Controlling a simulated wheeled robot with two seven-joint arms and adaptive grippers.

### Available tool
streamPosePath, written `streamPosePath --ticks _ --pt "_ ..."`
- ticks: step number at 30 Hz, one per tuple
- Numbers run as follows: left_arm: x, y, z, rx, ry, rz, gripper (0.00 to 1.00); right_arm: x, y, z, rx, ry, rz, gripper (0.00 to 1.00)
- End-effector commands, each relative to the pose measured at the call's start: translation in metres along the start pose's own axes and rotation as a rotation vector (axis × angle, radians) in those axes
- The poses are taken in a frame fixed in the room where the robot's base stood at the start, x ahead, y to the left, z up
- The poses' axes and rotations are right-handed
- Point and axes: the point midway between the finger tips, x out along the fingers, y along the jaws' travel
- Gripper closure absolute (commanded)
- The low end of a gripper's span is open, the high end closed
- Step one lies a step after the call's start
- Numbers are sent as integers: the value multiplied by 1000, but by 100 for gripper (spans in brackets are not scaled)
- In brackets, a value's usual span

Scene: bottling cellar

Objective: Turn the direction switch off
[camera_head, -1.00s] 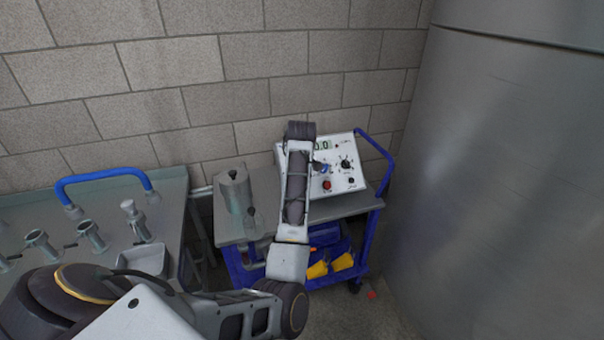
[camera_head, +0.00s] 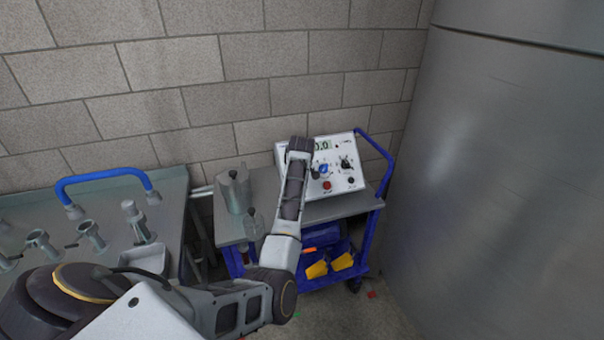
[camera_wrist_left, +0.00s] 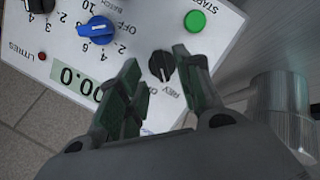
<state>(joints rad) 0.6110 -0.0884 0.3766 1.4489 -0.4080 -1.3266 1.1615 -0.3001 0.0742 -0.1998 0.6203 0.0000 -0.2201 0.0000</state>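The direction switch is a small black knob (camera_wrist_left: 161,66) on the white control panel (camera_head: 347,180), with "REV" and a partly covered "OF…" lettered beside it in the left wrist view. Its exact setting is hard to read. My left gripper (camera_wrist_left: 156,56) is open, its two green-grey fingers on either side of the knob in that view; I cannot tell whether they touch it. In the head view my left arm covers the switch and the fingers. My right gripper is in neither view.
The panel also bears a blue knob (camera_wrist_left: 97,30), a green button (camera_wrist_left: 195,21), a display (camera_wrist_left: 74,84) and a red button (camera_head: 327,184). It stands on a blue trolley (camera_head: 232,262) with a metal can (camera_head: 236,188). A steel tank (camera_head: 500,180) stands right, a bench left.

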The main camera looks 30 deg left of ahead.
Motion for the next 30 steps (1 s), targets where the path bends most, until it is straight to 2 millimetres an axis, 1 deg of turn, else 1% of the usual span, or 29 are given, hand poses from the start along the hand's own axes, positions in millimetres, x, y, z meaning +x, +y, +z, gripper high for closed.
streamPosePath --ticks 6,13,18,27,28,30 --pt "20 0 0 0 -1 -2 65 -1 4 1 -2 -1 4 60" --pt "34 0 0 0 -1 0 65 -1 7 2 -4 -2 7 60" --pt "38 0 0 -1 -1 0 65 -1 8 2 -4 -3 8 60" --pt "39 0 0 -1 -1 0 65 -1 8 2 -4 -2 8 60" --pt "39 0 0 -1 -1 0 66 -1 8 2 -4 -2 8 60" --pt "39 0 0 -1 -1 0 75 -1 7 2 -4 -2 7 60"
